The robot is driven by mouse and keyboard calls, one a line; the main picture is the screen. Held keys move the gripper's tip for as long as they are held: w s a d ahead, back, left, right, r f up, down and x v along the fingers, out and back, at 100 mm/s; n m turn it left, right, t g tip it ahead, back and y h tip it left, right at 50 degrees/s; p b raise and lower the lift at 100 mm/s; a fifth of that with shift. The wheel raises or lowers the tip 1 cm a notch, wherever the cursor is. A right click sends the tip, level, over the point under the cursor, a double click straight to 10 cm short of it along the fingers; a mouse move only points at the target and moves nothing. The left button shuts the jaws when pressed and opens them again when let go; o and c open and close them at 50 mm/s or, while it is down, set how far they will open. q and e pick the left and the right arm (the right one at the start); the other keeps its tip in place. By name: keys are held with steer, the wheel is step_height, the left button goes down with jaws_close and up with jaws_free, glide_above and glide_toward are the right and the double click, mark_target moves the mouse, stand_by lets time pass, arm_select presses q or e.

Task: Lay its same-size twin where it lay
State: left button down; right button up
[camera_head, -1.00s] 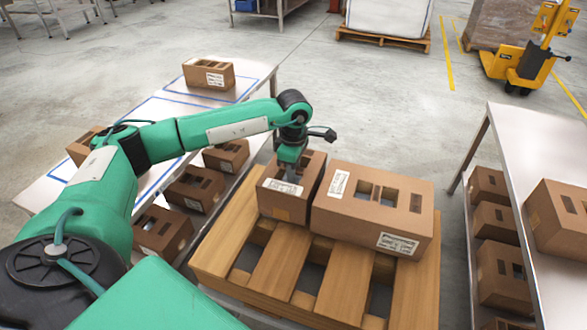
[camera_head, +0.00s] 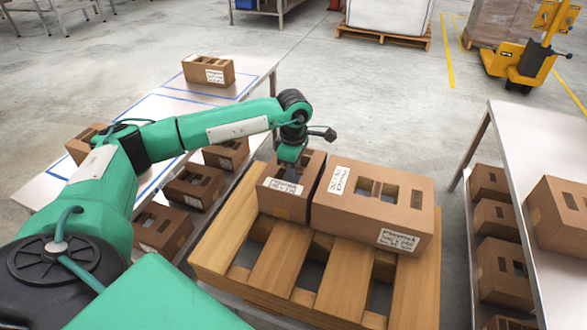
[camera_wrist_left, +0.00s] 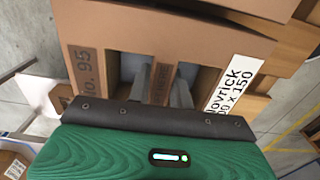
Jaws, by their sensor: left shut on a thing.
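A small brown carton (camera_head: 285,208) with a white label sits at the back left of the wooden pallet. My left gripper (camera_head: 290,172) is over it from above. In the wrist view its two fingers (camera_wrist_left: 160,85) reach into the two openings in the carton's top (camera_wrist_left: 115,45) and are shut on the strip between them. The carton appears to rest on the pallet. A larger labelled carton (camera_head: 372,215) stands close on its right. My right gripper is not in view.
The pallet (camera_head: 275,262) has bare slats in front. A left table (camera_head: 165,104) with blue outlines carries a carton (camera_head: 208,71) at its far end and another (camera_head: 84,145) at left. More cartons (camera_head: 194,187) stand below. A right table (camera_head: 530,140) carries a carton (camera_head: 560,215).

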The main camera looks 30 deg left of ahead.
arm_select(q)
steer(key=shift+f, duration=0.15)
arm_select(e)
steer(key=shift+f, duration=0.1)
arm_select(q)
steer(key=c, duration=1.2)
jaws_free()
steer(key=shift+o, duration=0.2)
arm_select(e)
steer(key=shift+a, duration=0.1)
arm_select(q)
step_height(320, 180, up, 14)
steer(key=p, duration=0.1)
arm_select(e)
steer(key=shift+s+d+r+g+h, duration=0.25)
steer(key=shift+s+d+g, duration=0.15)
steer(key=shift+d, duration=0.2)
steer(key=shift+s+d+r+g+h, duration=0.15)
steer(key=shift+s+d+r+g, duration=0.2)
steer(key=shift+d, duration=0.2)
